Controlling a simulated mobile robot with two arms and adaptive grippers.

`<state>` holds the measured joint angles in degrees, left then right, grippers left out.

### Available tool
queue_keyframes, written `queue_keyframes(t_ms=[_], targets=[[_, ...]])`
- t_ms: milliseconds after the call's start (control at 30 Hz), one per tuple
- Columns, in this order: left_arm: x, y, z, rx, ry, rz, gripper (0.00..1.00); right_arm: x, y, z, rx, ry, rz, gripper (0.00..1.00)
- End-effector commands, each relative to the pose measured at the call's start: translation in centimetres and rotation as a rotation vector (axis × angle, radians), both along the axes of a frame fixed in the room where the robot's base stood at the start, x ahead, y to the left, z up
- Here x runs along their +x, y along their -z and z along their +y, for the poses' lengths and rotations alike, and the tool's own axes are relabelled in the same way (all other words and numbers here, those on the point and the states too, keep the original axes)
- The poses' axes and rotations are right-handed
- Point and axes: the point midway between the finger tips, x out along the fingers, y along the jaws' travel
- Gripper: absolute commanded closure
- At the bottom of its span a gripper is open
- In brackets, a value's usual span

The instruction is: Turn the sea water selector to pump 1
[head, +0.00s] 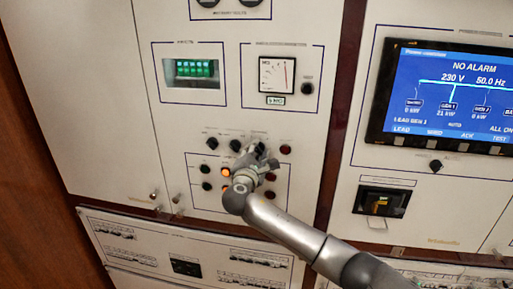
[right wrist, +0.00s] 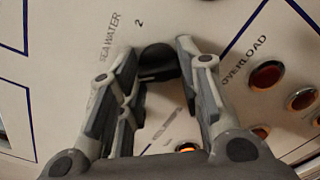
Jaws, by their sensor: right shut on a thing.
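My right gripper (head: 254,160) is at the control panel (head: 300,165) in the head view, over the right end of a row of black knobs. In the right wrist view its two fingers (right wrist: 158,75) are closed on the sides of a black selector knob (right wrist: 158,56). The printed words "SEA WATER" and a "2" stand beside this knob. The fingers cover much of the knob, and I cannot tell which way it points. My left gripper is in neither view.
Two more black knobs (head: 223,145) sit left of the gripper. A lit orange lamp (head: 226,172) is just below, and a red overload lamp (right wrist: 266,74) is close by on the right. A display screen (head: 455,95) is further right.

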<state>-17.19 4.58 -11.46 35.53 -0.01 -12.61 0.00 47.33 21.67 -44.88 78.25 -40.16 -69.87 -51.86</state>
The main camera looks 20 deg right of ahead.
Motion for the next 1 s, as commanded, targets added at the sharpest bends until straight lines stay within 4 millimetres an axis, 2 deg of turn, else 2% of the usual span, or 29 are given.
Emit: queue_keyframes(t_ms=[300, 800, 833, 1000], targets=[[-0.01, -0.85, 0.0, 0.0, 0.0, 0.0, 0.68, -0.04, 0.23, 0.02, -0.086, 0.0, 0.063, 0.91], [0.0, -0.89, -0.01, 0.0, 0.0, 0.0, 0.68, -0.04, 0.33, 0.03, -0.1, 0.0, 0.072, 0.91], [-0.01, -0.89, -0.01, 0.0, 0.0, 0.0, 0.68, -0.04, 0.33, 0.03, -0.1, 0.0, 0.072, 0.65], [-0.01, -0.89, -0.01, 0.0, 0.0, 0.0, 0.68, -0.03, 0.26, 0.02, -0.1, 0.0, 0.071, 0.46]])
